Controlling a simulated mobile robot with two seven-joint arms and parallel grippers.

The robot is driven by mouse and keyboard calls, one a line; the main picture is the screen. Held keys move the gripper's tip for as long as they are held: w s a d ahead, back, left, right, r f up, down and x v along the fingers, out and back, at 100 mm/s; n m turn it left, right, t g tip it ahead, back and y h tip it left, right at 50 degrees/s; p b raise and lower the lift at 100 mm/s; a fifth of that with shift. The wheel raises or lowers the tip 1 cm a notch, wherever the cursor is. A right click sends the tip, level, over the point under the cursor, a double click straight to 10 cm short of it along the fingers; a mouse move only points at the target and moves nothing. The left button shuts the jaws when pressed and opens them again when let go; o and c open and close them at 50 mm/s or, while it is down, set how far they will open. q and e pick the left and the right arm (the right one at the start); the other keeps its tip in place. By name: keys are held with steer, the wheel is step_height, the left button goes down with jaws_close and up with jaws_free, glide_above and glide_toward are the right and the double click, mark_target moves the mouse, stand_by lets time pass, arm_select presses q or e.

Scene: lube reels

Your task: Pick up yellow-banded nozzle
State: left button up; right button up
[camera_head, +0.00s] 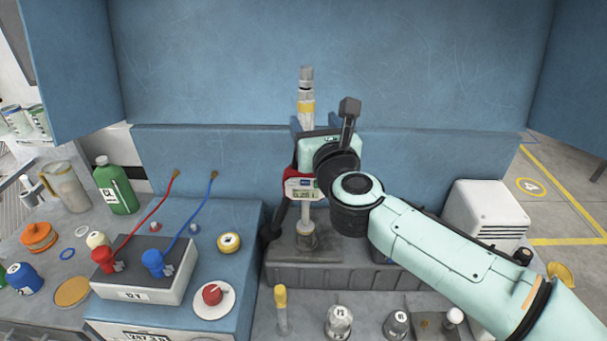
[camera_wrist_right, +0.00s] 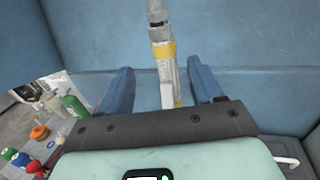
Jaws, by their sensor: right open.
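The yellow-banded nozzle (camera_head: 306,107) is a pale upright tube with a yellow band and a grey tip. It stands in front of the blue back panel, above a metering handle (camera_head: 303,190) with a small display. My right gripper (camera_wrist_right: 162,82) is at the nozzle. In the right wrist view the nozzle (camera_wrist_right: 164,62) runs between its two blue fingers, with a gap on each side. The fingers are open and hold nothing. The nozzle's lower end is hidden behind the gripper body. My left gripper is not in view.
A grey stand (camera_head: 340,276) is below the handle. A box with red and blue leads (camera_head: 147,272) is left, near a green bottle (camera_head: 115,187). A yellow-capped tube (camera_head: 282,310) and several small bottles stand in front. A white box (camera_head: 487,212) is right.

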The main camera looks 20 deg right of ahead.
mark_target(308, 106)
steer(key=w, duration=0.2)
steer(key=w+d, duration=0.1)
steer(key=w, duration=0.1)
steer(key=shift+w+p, duration=0.35)
steer(key=shift+p, duration=0.05)
steer(key=w, duration=0.2)
steer(key=w+d+p, duration=0.1)
steer(key=w, duration=0.2)
steer(key=shift+w+d+p, duration=0.1)
steer(key=shift+d+p, duration=0.1)
steer(key=shift+p, duration=0.1)
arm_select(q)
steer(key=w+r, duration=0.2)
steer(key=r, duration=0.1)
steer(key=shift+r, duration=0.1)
arm_select(e)
steer(key=shift+s, duration=0.2)
jaws_close()
steer(key=shift+f, duration=0.1)
